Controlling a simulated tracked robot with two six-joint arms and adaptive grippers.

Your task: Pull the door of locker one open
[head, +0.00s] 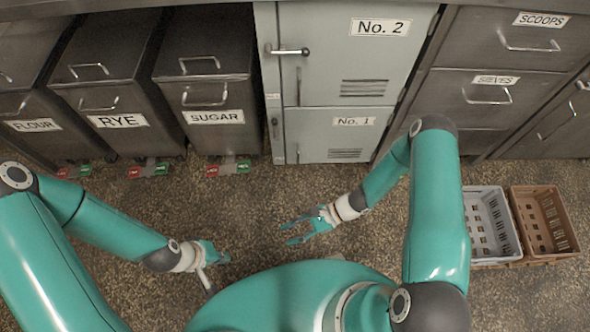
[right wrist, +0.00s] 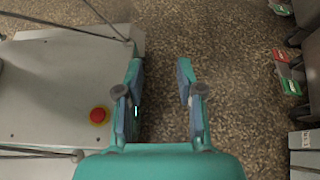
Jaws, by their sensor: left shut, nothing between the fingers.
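The door of locker one (head: 310,130), pale grey and labelled No. 1, is the lower door of the locker in the head view. It looks closed. A small vertical bar shows near its left edge. My right gripper (head: 298,231) is open and empty over the floor, in front of the locker and apart from it. Its two spread fingers also show in the right wrist view (right wrist: 160,75). My left gripper (head: 222,258) is shut and empty, further left over the floor, well away from the locker.
The locker two door (head: 330,70), with a lever handle (head: 290,51), is above. Flour, rye and sugar bins (head: 205,130) stand left; scoops and sieves drawers (head: 500,85) right. A grey crate (head: 478,262) and a brown crate (head: 563,250) sit on the floor at right. Floor before the locker is clear.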

